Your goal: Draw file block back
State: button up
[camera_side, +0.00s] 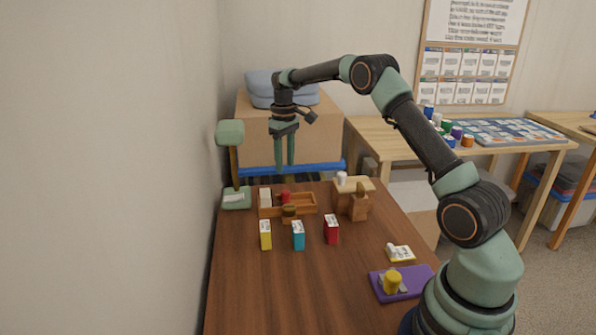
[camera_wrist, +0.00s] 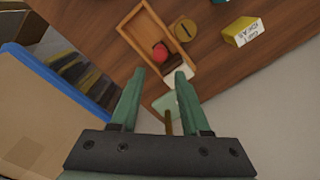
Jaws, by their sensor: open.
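Three upright file-like blocks stand in a row on the brown table: a yellow block (camera_side: 265,236), a teal block (camera_side: 298,236) and a red block (camera_side: 331,230), each with a white printed label. I cannot tell which one the task means. The yellow block also shows in the wrist view (camera_wrist: 243,32), at upper right. My gripper (camera_side: 284,164) points down, high above the far end of the table, behind and above the row. In the wrist view its two fingers (camera_wrist: 157,82) are apart with nothing held between them. It touches none of the blocks.
A wooden tray (camera_side: 304,208) holds a red object and a white block; a round brown piece (camera_side: 289,212) is by its front edge. A green stand (camera_side: 236,199) is left, a wooden holder (camera_side: 358,208) right. A purple mat (camera_side: 410,282) lies front right. The front left table is clear.

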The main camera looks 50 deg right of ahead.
aim_at(286, 192)
notch_tip(286, 192, down, 11)
jog(key=shift+r, duration=0.15)
dwell(0.4)
